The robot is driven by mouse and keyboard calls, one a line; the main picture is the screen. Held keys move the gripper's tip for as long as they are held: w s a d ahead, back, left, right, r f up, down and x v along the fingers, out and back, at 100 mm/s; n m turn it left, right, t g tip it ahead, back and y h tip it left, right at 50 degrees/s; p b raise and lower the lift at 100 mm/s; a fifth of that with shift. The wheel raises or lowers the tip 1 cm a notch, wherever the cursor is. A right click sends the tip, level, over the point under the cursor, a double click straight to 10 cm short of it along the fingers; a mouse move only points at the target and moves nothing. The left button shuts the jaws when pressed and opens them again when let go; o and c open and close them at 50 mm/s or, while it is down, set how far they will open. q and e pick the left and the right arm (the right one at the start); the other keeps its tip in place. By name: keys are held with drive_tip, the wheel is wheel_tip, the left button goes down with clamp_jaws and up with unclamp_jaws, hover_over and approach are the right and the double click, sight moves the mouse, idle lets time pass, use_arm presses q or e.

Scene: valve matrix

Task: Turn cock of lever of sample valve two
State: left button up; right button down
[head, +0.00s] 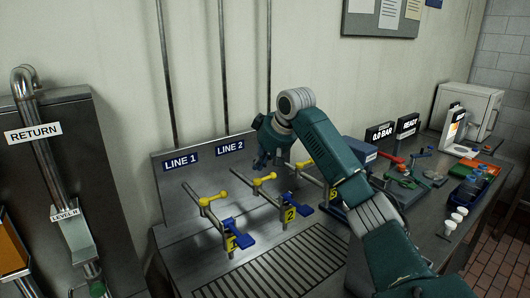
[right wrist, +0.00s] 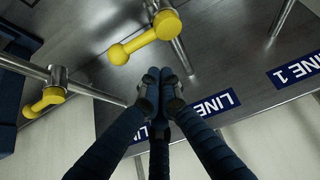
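Sample valve two has a yellow tag with a 2 (head: 290,214) and a blue lever (head: 302,210) at the front end of the middle pipe. Its lever lies below and to the right of my right gripper (head: 267,158), apart from it. The gripper hangs in front of the panel, behind the yellow handle (head: 264,180) on that pipe. In the right wrist view its dark fingers (right wrist: 160,88) point towards the steel panel, with nothing seen between them. My left gripper is not in view.
Valve one's blue lever (head: 240,238) is at the left. Another blue lever (head: 330,207) is at the right, close to my arm. Yellow handles stand above a slotted drain (head: 275,262).

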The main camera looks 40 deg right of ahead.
sight(265, 179)
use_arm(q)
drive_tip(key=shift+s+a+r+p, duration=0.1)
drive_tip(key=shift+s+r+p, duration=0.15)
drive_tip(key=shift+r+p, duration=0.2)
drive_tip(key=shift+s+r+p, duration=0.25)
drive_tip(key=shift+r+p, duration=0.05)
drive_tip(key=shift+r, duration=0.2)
use_arm(e)
drive_tip(key=s, duration=0.1)
drive_tip(key=s+f, duration=0.1)
drive_tip(key=shift+s+a+f, duration=0.15)
drive_tip(key=shift+s, duration=0.15)
drive_tip(key=shift+w, duration=0.1)
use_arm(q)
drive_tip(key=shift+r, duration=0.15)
use_arm(e)
drive_tip(key=shift+s, duration=0.2)
